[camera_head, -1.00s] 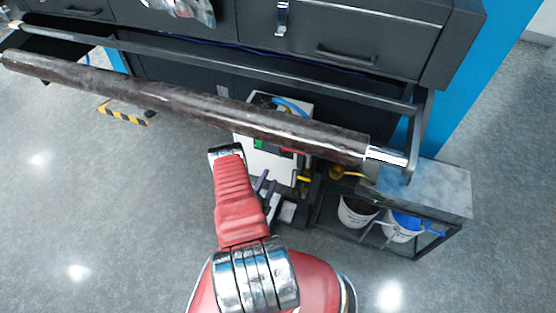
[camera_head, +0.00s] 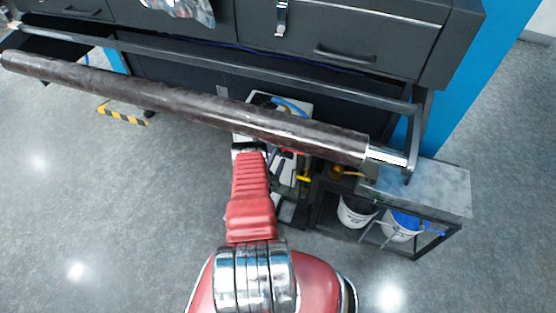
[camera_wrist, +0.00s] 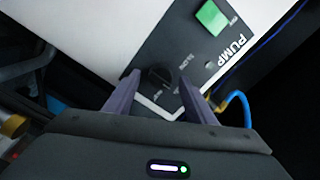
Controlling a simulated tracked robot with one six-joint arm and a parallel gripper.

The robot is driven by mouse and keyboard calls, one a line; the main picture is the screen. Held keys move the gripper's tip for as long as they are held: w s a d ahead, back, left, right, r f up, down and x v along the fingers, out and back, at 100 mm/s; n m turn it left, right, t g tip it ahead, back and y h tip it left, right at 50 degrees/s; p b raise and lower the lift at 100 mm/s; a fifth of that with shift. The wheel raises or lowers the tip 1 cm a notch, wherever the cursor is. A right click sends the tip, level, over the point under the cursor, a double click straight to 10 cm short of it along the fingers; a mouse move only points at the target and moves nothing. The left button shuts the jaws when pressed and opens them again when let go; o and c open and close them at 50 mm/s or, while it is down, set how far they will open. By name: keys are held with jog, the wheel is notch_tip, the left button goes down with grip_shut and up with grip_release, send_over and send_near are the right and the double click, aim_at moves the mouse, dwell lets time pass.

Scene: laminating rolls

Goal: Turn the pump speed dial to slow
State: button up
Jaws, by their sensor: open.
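The pump box is white with a black control panel (camera_wrist: 180,55) lettered PUMP, seen tilted in the wrist view. A dark round dial (camera_wrist: 160,77) sits on the panel with small white lettering around it, too small to read surely. A green square button (camera_wrist: 212,17) is above it to the right. My gripper (camera_wrist: 157,80) is open, with one purple finger on each side of the dial. I cannot tell whether the fingers touch it. In the head view the pump box (camera_head: 302,104) is largely hidden behind the roll and my arm.
A long dark roll (camera_head: 180,103) on a metal frame crosses above my gripper in the head view. A low cart (camera_head: 440,190) with white buckets (camera_head: 400,227) stands to the right. A blue hose (camera_wrist: 240,100) curves beside the right finger. Open floor lies left.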

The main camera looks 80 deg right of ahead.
jog(key=shift+d, duration=0.6)
jog(key=shift+c, duration=0.5)
jog(key=c, duration=0.9)
jog(key=shift+s+a, duration=0.2)
jog(key=shift+a, duration=0.4)
jog(key=shift+c, duration=0.4)
jog(key=shift+o, duration=0.2)
jog(key=shift+w+d, duration=0.15)
jog(key=shift+d, duration=0.4)
jog(key=n, duration=1.1)
jog(key=shift+w+d+r+n, duration=0.1)
jog(key=shift+d+r+n, duration=0.1)
jog(key=shift+n, duration=0.2)
